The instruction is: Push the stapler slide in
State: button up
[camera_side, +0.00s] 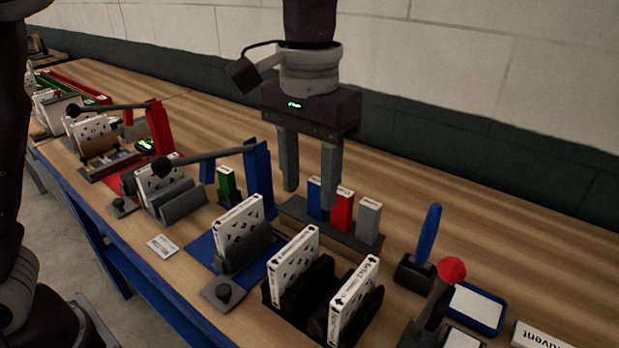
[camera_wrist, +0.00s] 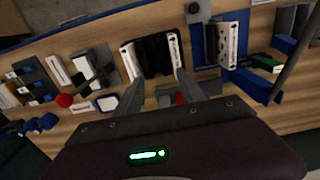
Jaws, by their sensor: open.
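The blue station with a lever, which I take to be the stapler, has a blue base (camera_side: 205,246) and a blue upright (camera_side: 259,172) in the side view. Its dark slide (camera_side: 245,248) carries a white patterned boxed filter (camera_side: 238,226) standing upright. A long lever (camera_side: 215,155) reaches left from the upright. My gripper (camera_side: 310,194) is open and empty, above the table behind the slide and to its right.
A dark rack (camera_side: 285,295) with two white boxes stands right of the slide. Blue, red and grey blocks stand in a holder (camera_side: 330,228) below my gripper. A blue-handled roller (camera_side: 428,235) and red-knobbed tool (camera_side: 452,269) are at right. A red lever station (camera_side: 158,130) is at left.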

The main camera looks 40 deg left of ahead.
dwell(0.3)
jog(key=m, duration=0.9)
send_over(224, 289)
notch_tip(224, 289, down, 14)
notch_tip(224, 289, down, 7)
jog(key=shift+s+f, duration=0.1)
grip_shut()
